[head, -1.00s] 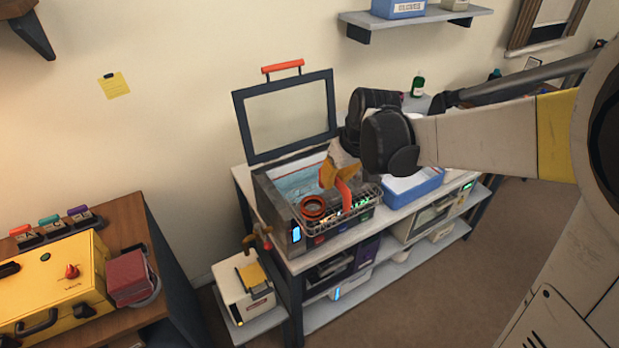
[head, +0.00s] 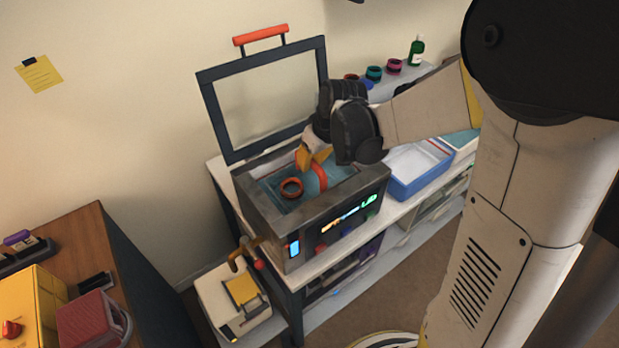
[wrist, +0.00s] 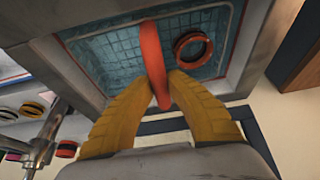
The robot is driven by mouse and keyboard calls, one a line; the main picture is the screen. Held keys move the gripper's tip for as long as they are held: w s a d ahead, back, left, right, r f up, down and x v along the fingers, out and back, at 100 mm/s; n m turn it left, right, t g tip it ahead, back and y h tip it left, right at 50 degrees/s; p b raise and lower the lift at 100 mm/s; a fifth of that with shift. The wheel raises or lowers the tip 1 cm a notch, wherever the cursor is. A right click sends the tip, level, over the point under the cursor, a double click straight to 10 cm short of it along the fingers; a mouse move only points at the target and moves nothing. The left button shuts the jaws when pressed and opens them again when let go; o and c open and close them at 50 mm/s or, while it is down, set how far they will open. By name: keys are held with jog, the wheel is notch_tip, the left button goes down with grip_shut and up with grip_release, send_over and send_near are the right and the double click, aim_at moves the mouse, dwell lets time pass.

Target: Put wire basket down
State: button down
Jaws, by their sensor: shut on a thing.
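The wire basket (wrist: 119,57) shows as a fine mesh inside the basin of the grey tank in the wrist view. Its red-orange handle (wrist: 154,60) rises between my yellow fingers. My gripper (head: 312,160) is shut on this handle, over the tank's opening. The handle also shows in the head view (head: 319,173). A red-orange ring (head: 291,188) lies in the basket area, beside the handle; it also shows in the wrist view (wrist: 193,49). The grey tank (head: 262,208) has its glass lid (head: 268,95) raised. Whether the basket touches the tank floor cannot be told.
A blue tray (head: 415,185) stands right of the tank on the bench. Several coloured rings and a green bottle (head: 416,51) stand behind it. A white box (head: 233,303) sits low at the left. A yellow case (head: 28,310) lies on the wooden table.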

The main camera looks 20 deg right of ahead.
aim_at(307, 179)
notch_tip(307, 179, down, 4)
jog(key=shift+w+f+b, duration=0.1)
jog(key=shift+b, duration=0.6)
jog(key=c, duration=1.4)
grip_release()
jog(key=shift+c, duration=0.2)
